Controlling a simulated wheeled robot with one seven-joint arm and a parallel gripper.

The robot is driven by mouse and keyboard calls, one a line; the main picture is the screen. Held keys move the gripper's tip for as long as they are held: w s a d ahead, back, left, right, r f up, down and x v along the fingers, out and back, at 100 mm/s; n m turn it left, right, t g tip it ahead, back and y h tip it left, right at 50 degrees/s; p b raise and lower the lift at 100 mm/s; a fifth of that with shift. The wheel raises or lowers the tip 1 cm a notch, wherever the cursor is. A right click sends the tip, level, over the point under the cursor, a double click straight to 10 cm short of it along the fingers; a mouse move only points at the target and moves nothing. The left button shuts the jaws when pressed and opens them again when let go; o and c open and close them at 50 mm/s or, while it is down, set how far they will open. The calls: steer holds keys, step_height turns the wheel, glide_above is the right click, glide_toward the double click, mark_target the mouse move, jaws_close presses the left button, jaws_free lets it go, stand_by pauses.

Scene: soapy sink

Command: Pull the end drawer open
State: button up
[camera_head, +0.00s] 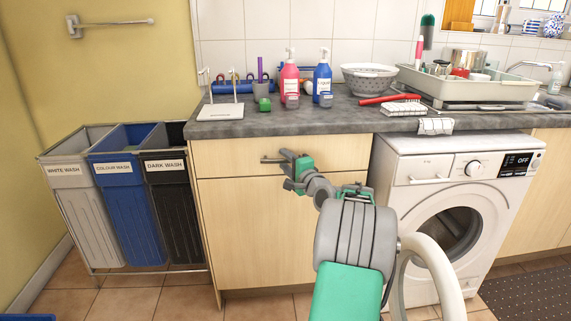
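The end drawer (228,154) is the pale wood front at the top of the cabinet under the left end of the counter. Its front looks flush with the cabinet. The left end of its bar handle (271,160) shows; my gripper and wrist hide part of the rest. My gripper (287,168) is at the handle, in front of the drawer. Its grey and green parts overlap the handle, and I cannot tell whether the fingers are closed on it.
The cabinet door (245,235) below is shut. A white washing machine (440,220) stands to the right, and laundry bins (127,200) stand to the left. Soap bottles (322,80) and a colander (369,80) sit on the counter (240,127). Some tiled floor (262,306) shows in front.

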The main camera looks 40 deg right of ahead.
jaws_close()
stand_by(1.4)
